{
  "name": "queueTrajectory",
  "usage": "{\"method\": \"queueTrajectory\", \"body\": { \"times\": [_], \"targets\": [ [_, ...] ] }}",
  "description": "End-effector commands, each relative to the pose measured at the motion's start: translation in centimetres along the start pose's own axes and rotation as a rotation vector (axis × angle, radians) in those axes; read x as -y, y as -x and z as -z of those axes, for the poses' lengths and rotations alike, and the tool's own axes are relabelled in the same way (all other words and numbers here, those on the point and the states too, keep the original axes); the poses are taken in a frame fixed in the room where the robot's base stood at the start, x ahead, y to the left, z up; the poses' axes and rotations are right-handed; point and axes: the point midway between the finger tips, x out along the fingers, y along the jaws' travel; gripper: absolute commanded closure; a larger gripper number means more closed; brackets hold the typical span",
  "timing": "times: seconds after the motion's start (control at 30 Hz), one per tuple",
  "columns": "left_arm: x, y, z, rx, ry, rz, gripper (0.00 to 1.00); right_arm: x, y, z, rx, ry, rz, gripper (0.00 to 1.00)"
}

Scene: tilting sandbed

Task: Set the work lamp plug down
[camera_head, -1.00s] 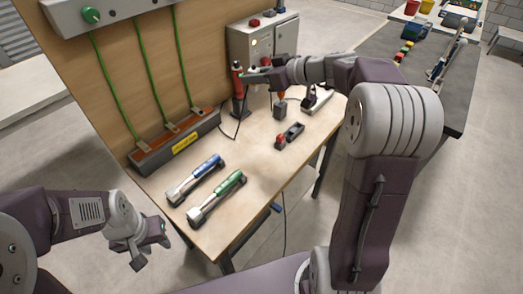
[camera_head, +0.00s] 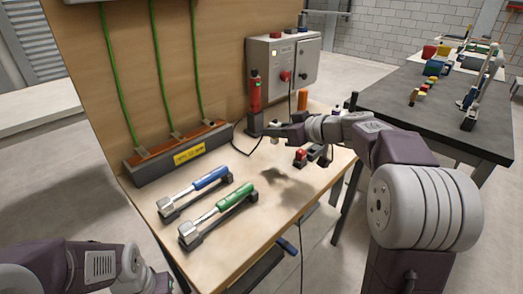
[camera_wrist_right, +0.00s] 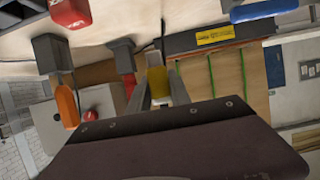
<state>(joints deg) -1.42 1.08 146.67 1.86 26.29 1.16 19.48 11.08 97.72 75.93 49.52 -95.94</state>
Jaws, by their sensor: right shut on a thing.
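My right gripper (camera_head: 276,134) is low over the wooden bench (camera_head: 225,225), in front of the red tool in its stand. In the right wrist view, its fingers (camera_wrist_right: 160,90) are shut on a yellow piece, which I take to be the work lamp plug (camera_wrist_right: 160,80). A dark cord shows just beyond the plug.
A red tool (camera_head: 255,95) stands upright beside the gripper. A grey control box (camera_head: 283,62) is behind. A red-and-black block (camera_head: 302,157) lies to the right. Blue (camera_head: 208,179) and green (camera_head: 234,197) handled tools lie in front. The bench between them is bare.

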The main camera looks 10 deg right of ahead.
Motion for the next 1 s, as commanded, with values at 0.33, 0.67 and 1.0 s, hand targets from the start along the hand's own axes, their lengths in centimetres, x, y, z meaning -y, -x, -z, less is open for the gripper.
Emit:
{"method": "queueTrajectory", "body": {
  "times": [0.33,0.67,1.0],
  "targets": [
    [0.0,-0.5,-0.1,0.0,0.0,0.0,0.64,1.8,-7.8,-1.3,0.0,0.0,0.0,1.0],
    [0.0,-1.9,-0.2,0.0,0.0,0.0,0.64,1.8,-9.3,-4.7,0.001,-0.003,-0.001,1.0],
    [0.0,-1.9,-0.2,0.0,0.0,0.0,0.64,1.8,-9.5,-5.1,-0.001,0.0,-0.001,1.0]
  ]
}}
